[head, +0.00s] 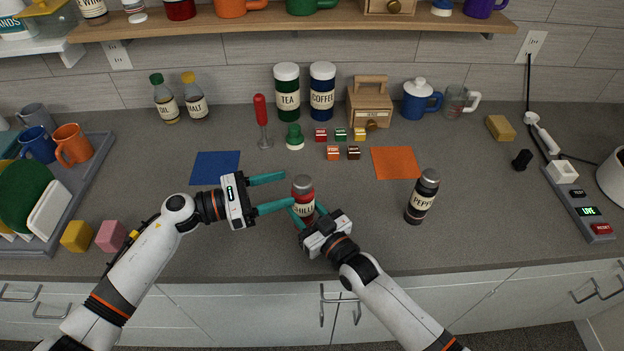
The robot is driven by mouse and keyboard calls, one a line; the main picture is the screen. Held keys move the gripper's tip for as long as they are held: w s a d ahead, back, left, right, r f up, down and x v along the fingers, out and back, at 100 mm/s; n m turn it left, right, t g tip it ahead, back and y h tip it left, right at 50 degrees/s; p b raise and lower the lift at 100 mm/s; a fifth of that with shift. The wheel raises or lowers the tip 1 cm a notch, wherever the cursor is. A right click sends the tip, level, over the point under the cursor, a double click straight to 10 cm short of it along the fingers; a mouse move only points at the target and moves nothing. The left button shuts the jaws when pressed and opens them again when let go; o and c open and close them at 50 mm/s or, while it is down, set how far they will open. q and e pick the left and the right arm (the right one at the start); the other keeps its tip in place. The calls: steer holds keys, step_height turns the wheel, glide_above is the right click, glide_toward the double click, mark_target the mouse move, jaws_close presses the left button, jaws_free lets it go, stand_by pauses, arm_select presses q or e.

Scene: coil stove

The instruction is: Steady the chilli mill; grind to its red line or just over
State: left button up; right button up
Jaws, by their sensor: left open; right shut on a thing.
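The chilli mill (302,185) stands upright on the grey worktop near its front edge, with a grey cap, a red body and a partly covered pale label. My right gripper (307,211) is shut on the lower part of the chilli mill, its teal fingers on either side. My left gripper (287,189) is open and empty just left of the mill, its fingers pointing toward it, one near the cap's height and one near the body. A red line on the mill cannot be made out.
A pepper mill (423,197) stands to the right. A blue mat (215,167) and an orange mat (395,162) lie behind. Small labelled blocks (340,134), a green stopper-like item (294,137) and a red-handled tool (262,120) stand farther back. The worktop between the two mills is clear.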

mark_target(302, 185)
arm_select(q)
steer(key=x, duration=0.8)
steer(key=shift+c, duration=0.3)
steer(key=shift+a, duration=0.1)
steer(key=c, duration=0.9)
steer(key=shift+g, duration=0.3)
steer(key=shift+c, duration=0.2)
